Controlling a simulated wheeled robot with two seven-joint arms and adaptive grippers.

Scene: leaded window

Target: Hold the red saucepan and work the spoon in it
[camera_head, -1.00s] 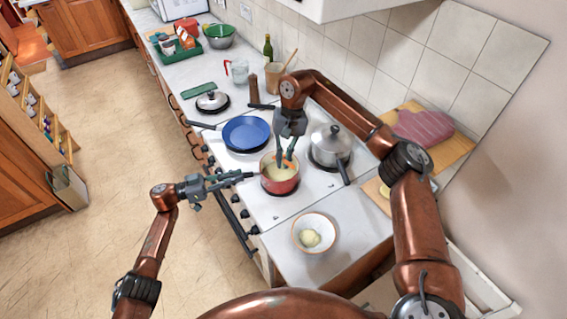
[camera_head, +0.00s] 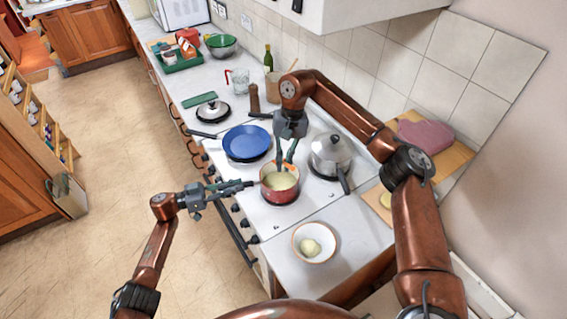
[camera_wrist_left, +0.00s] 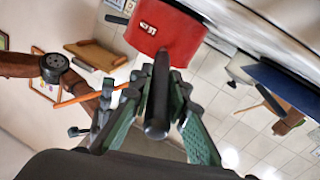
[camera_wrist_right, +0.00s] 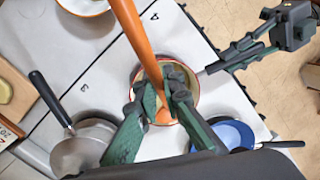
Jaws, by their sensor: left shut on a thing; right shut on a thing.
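The red saucepan (camera_head: 279,195) stands on the front right of the stove, with pale yellow contents. My left gripper (camera_head: 240,186) is to its left, shut on its dark handle (camera_wrist_left: 158,95); the red side shows just beyond in the left wrist view (camera_wrist_left: 165,32). My right gripper (camera_head: 285,162) points down over the pan. In the right wrist view (camera_wrist_right: 166,95) it is shut on the orange-brown spoon (camera_wrist_right: 133,35), which slants down into the pan. The spoon's lower end shows between the fingers; its tip in the contents is partly hidden.
A blue frying pan (camera_head: 247,143) stands behind the saucepan, and a lidded grey pot (camera_head: 331,152) to its right. A white bowl (camera_head: 315,241) with a pale lump is on the front worktop. A pan lid (camera_head: 213,110) lies farther back.

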